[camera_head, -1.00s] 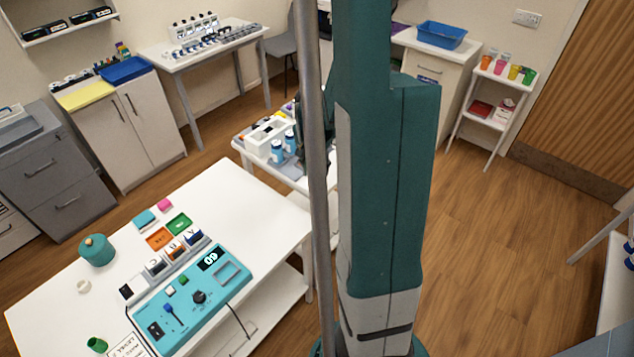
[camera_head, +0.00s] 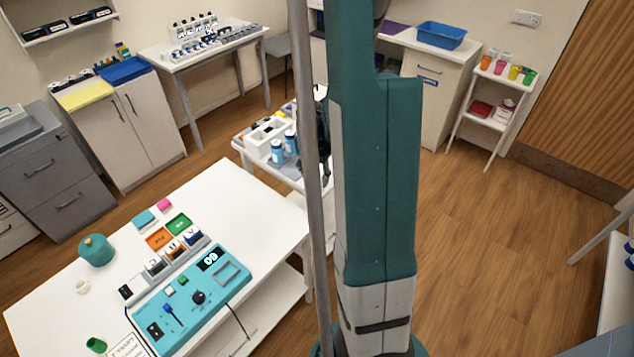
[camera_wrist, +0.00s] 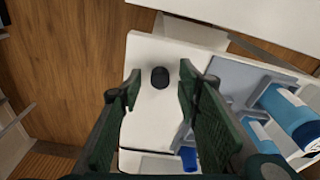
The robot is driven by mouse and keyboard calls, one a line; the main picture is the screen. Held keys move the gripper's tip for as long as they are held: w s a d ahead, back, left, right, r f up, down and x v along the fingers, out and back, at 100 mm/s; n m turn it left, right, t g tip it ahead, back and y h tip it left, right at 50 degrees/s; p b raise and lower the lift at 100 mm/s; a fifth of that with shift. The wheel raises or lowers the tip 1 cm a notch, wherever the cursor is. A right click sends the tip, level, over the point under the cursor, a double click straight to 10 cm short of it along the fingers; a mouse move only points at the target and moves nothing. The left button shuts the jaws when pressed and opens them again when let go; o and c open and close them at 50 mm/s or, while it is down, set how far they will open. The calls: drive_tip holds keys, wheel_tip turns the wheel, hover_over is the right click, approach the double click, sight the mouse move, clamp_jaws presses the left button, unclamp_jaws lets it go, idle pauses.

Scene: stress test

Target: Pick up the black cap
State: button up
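The black cap (camera_wrist: 160,77) lies on the white tabletop (camera_wrist: 150,125) in the wrist view, near the table's far edge in that picture. My gripper (camera_wrist: 157,82) is open above the table, its two dark green fingers on either side of the cap in the picture. Nothing is between the fingers' pads that I can see held, and I cannot tell the height left to the cap. In the head view my gripper (camera_head: 323,150) shows only as a dark shape beside the small white table, mostly behind my arm. The cap is hidden there.
The bottles also show in the head view (camera_head: 278,152), next to a white organizer (camera_head: 262,135). A larger white table (camera_head: 60,305) with a teal device (camera_head: 190,305) stands at front left.

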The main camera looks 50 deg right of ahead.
sight(317, 179)
drive_tip(key=c, duration=0.8)
drive_tip(key=shift+o, duration=0.2)
drive_tip(key=shift+r, duration=0.1)
wheel_tip(317, 179, up, 10)
drive_tip(key=shift+p, duration=0.35)
idle(0.8)
